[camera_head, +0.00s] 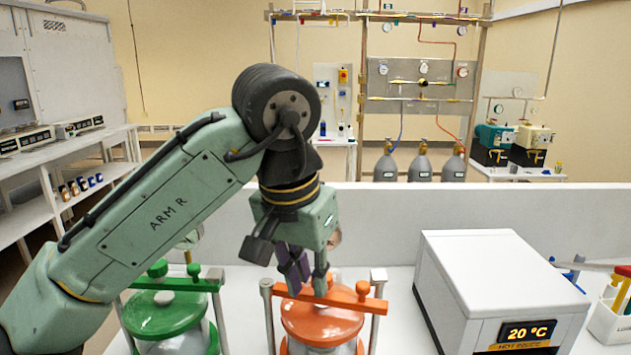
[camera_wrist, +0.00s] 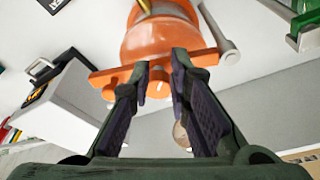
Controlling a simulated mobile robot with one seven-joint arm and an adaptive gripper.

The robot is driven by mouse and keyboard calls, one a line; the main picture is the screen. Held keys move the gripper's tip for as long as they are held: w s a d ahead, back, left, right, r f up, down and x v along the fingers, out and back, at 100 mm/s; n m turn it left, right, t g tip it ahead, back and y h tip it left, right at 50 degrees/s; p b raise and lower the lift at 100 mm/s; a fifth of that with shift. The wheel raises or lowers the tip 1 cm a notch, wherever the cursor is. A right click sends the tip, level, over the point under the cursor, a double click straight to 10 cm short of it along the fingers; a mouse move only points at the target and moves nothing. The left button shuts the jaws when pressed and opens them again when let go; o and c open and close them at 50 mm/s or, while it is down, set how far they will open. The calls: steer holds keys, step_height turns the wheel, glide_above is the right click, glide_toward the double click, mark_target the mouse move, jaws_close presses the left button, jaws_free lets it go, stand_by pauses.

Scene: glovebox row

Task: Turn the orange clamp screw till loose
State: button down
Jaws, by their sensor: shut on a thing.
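The orange vessel (camera_head: 322,322) stands on the white bench with an orange clamp bar (camera_head: 345,301) across its top. My gripper (camera_head: 307,289) reaches down from above onto this bar. In the wrist view, my fingertips (camera_wrist: 161,72) close around the orange clamp screw (camera_wrist: 159,88), which shows a pale mark on its face. The fingers are shut on it, one on each side. The clamp bar also shows in the wrist view (camera_wrist: 107,76). In the head view the held screw is mostly hidden by my fingers.
A green vessel (camera_head: 165,317) with its own green bar stands to the left. A white box reading 20 °C (camera_head: 495,285), labelled hot inside, stands close on the right. A low grey wall (camera_head: 400,222) runs behind. A white holder (camera_head: 608,322) stands at far right.

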steer(key=shift+s+d+f, duration=0.25)
steer(key=shift+d+f, duration=0.05)
steer(key=shift+d, duration=0.4)
steer(key=shift+s, duration=0.1)
steer(key=shift+s+a, duration=0.1)
steer(key=shift+s, duration=0.15)
step_height(320, 180, up, 6)
steer(key=shift+r, duration=0.15)
stand_by(0.4)
steer(key=shift+w, duration=0.15)
